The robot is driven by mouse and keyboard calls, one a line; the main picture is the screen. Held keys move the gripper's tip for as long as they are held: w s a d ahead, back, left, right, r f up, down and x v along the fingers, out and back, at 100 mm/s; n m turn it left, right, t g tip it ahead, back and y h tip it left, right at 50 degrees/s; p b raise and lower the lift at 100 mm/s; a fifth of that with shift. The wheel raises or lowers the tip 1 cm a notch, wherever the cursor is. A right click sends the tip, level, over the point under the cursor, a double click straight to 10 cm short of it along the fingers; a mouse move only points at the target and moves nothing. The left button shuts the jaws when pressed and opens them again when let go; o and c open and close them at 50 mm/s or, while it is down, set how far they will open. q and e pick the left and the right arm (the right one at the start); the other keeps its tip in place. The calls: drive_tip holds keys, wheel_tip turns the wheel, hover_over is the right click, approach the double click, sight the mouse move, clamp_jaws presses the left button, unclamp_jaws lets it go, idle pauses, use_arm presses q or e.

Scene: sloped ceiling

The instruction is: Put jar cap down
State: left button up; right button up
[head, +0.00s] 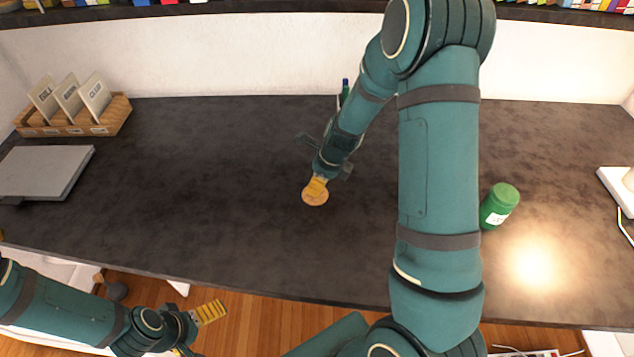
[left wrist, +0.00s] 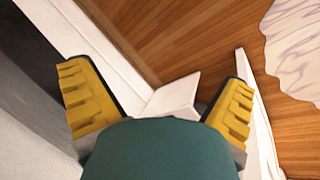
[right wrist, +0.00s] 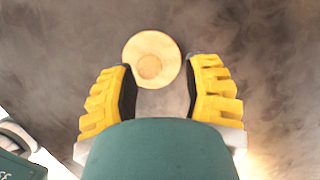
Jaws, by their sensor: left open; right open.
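The jar cap is a round, light wooden disc (head: 314,197) on the dark desk near the middle of the head view. In the right wrist view the cap (right wrist: 151,58) lies just beyond and partly between the fingertips, with a smaller round mark on its face. My right gripper (right wrist: 162,72) is open, its yellow fingers apart on either side of the cap's near edge. In the head view my right gripper (head: 318,184) is right over the cap and hides part of it. My left gripper (head: 203,328) is open and empty, low over the floor before the desk.
A wooden file holder (head: 75,117) and a grey laptop (head: 45,172) sit at the left. A dark bottle (head: 345,90) is partly hidden behind my right arm. The desk (head: 210,180) left of the cap is clear.

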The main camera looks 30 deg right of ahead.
drive_tip(key=p+v, duration=0.3)
drive_tip(key=v, duration=0.7)
